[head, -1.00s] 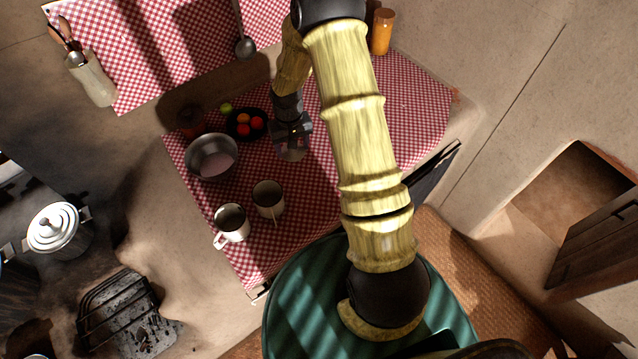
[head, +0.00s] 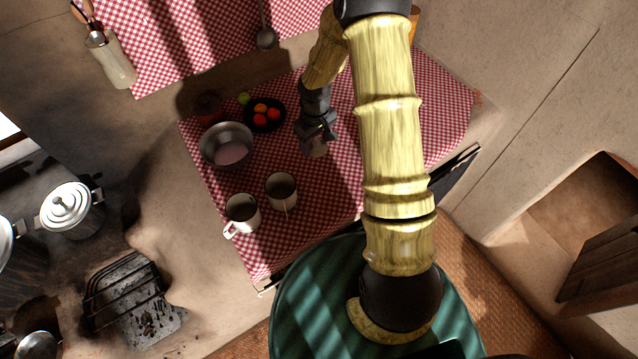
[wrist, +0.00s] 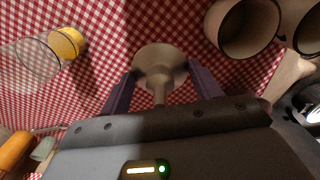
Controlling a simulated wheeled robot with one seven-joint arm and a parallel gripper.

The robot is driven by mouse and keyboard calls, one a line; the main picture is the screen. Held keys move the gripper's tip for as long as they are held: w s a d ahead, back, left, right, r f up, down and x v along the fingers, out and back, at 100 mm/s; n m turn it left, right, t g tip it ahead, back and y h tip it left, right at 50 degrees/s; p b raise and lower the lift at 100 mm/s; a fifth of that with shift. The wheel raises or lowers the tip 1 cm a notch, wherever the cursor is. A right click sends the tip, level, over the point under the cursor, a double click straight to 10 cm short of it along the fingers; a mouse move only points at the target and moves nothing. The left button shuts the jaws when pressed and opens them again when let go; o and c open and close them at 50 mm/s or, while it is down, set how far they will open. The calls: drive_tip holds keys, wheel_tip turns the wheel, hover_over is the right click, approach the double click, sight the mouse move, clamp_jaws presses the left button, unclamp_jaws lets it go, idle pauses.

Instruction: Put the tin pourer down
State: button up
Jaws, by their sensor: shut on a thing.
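The tin pourer (wrist: 160,66) is a dull metal piece with a round, funnel-like top and a narrow stem. It is between the two fingers of my gripper (wrist: 153,84) in the wrist view, and the fingers are shut on it. In the head view my gripper (head: 318,138) is over the red checked cloth, right of the fruit plate, and the pourer (head: 317,150) shows small and blurred at its tip. I cannot tell whether the pourer touches the cloth. The fingers hide part of its stem.
Two mugs (head: 242,212) (head: 281,189) stand below left of my gripper. A metal bowl (head: 227,146) and a dark fruit plate (head: 275,126) are to its left. A clear glass (wrist: 30,66) and a yellow object (wrist: 67,42) show in the wrist view. Checked cloth is bare around the gripper.

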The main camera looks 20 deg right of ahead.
sight(318, 154)
drive_tip(key=n, duration=0.2)
drive_tip(key=n+b, duration=0.1)
drive_tip(key=n, duration=0.1)
drive_tip(key=s+f+n, duration=0.1)
drive_tip(key=shift+n+b, duration=0.4)
drive_tip(key=n, duration=0.2)
drive_tip(key=n+b, duration=0.1)
drive_tip(key=shift+s+f, duration=0.25)
drive_tip(key=shift+s, duration=0.1)
drive_tip(key=n, duration=0.2)
drive_tip(key=n+b, duration=0.1)
drive_tip(key=n, duration=0.1)
drive_tip(key=s+n+b, duration=0.1)
drive_tip(key=shift+f+n, duration=0.35)
drive_tip(key=shift+n, duration=0.05)
drive_tip(key=n, duration=0.2)
drive_tip(key=s+n+b, duration=0.1)
drive_tip(key=n, duration=0.2)
drive_tip(key=shift+f, duration=0.1)
drive_tip(key=shift+w+f, duration=0.1)
drive_tip(key=shift+f, duration=3.05)
drive_tip(key=shift+f, duration=1.85)
drive_tip(key=shift+f, duration=0.1)
